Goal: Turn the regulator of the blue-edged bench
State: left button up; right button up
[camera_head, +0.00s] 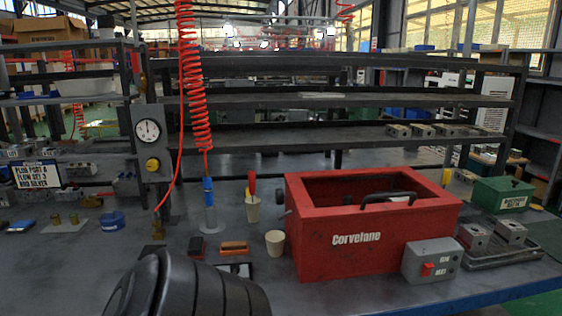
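The regulator is a grey panel (144,144) on a post at the back left of the bench. It has a round white dial gauge (148,131) at the top and a yellow knob (152,165) below. The gauge's needle is too small to read. The bench (340,301) has a dark grey top and a blue front edge (487,301) at the lower right. A black rounded part of one of my arms shows at the bottom, left of centre, in front of the regulator and apart from it. Neither gripper shows.
A red coiled hose (194,80) hangs right of the regulator, above a blue-and-grey tool (208,205). A red Corvelane box (350,262), grey switch box (431,262) and green box (502,195) stand to the right. Two cups (275,243) stand mid-bench. A sign (36,176) stands left.

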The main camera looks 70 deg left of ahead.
aim_at(152, 164)
jog(key=z, duration=0.55)
jog(key=k, duration=1.45)
jog(key=u, duration=1.05)
